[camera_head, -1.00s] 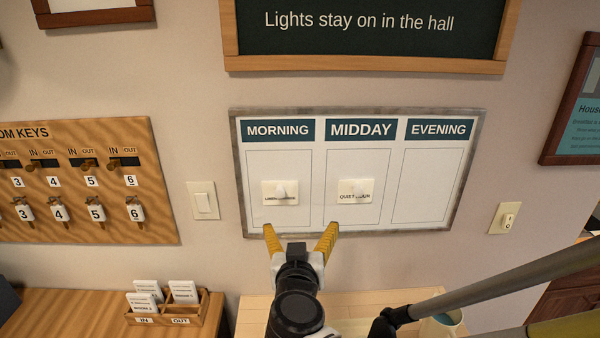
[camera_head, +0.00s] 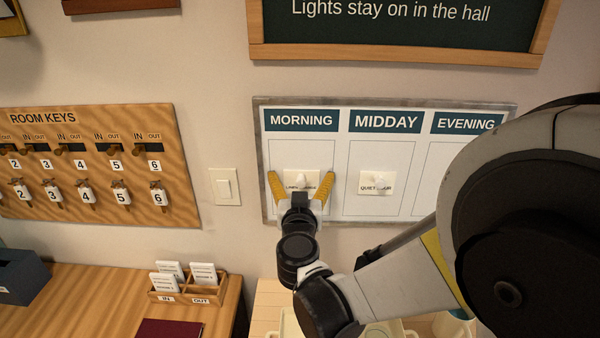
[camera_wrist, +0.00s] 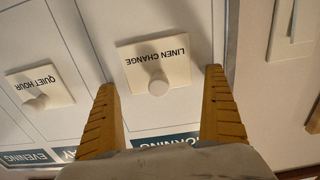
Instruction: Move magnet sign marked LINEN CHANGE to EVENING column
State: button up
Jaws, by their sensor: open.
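The LINEN CHANGE magnet sign (camera_head: 302,187) is a cream plate with a round knob, in the MORNING column of the whiteboard (camera_head: 336,213). It also shows in the wrist view (camera_wrist: 172,62), upside down. My gripper (camera_head: 302,178) is open, its yellow fingers on either side of the sign. In the wrist view the fingers (camera_wrist: 162,105) flank the knob without touching it. The QUIET HOUR magnet sign (camera_head: 376,183) is in the MIDDAY column. The EVENING column (camera_head: 443,165) shows no sign in its visible part; my arm hides its lower right.
A light switch (camera_head: 225,187) is left of the board. A room key rack (camera_head: 95,165) hangs farther left. A chalkboard (camera_head: 400,30) is above. A wooden card holder (camera_head: 190,287) stands on the desk below left.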

jog(key=shift+w, duration=0.2)
jog(key=shift+c, duration=0.3)
jog(key=shift+s, duration=0.1)
jog(key=c, duration=1.4)
jog(key=shift+c, duration=0.2)
